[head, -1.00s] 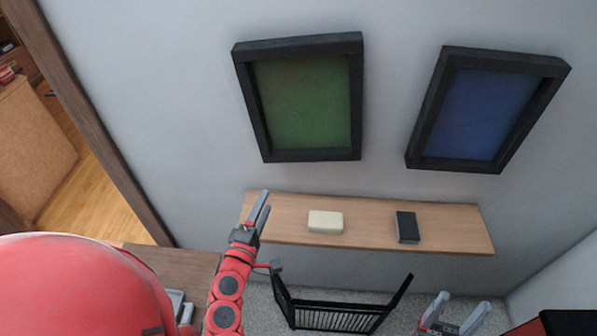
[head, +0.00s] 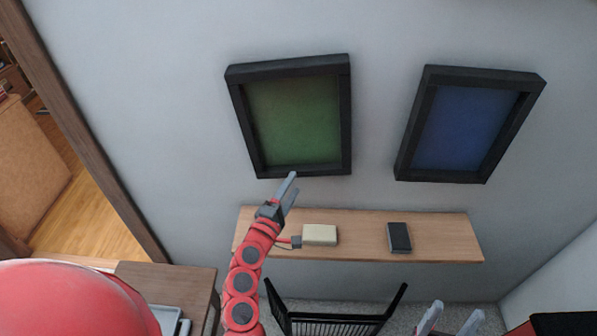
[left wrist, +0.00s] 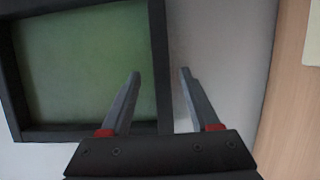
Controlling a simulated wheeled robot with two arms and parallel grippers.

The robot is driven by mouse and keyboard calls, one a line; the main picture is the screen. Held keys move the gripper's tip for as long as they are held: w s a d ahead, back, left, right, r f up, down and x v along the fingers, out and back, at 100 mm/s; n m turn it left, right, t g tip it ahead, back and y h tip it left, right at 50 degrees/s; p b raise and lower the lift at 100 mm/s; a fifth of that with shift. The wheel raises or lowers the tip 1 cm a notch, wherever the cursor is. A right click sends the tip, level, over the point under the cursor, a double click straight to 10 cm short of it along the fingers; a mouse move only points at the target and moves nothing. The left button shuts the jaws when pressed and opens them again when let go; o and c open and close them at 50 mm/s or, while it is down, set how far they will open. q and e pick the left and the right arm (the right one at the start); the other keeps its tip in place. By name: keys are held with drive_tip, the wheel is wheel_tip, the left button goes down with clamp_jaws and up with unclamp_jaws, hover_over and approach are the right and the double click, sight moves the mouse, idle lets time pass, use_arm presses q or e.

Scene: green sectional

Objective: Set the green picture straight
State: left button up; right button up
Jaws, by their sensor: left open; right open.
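The green picture (head: 297,120) hangs on the wall in a thick black frame, its top edge sloping in the head view. It also shows in the left wrist view (left wrist: 85,65), cut off at the edges. My left gripper (head: 291,183) is open and empty, just below the frame's bottom edge. In the left wrist view, the lower frame bar appears between the spread fingertips of that gripper (left wrist: 159,73); I cannot tell whether they touch it. My right gripper (head: 452,318) is open and empty, low at the right.
A blue picture (head: 462,128) hangs to the right, also looking tilted. A wooden shelf (head: 440,236) below holds a cream block (head: 320,235) and a dark box (head: 399,237). A black rack (head: 335,322) stands under it. A doorway opens at the left.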

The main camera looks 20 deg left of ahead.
sight(300, 175)
use_arm(q)
drive_tip(key=shift+w+d+p, duration=0.15)
drive_tip(key=shift+w+p, duration=0.1)
drive_tip(key=shift+w, duration=0.9)
drive_tip(key=shift+w+d+p, duration=0.1)
drive_tip(key=shift+w+p, duration=0.1)
drive_tip(key=shift+w, duration=0.9)
clamp_jaws()
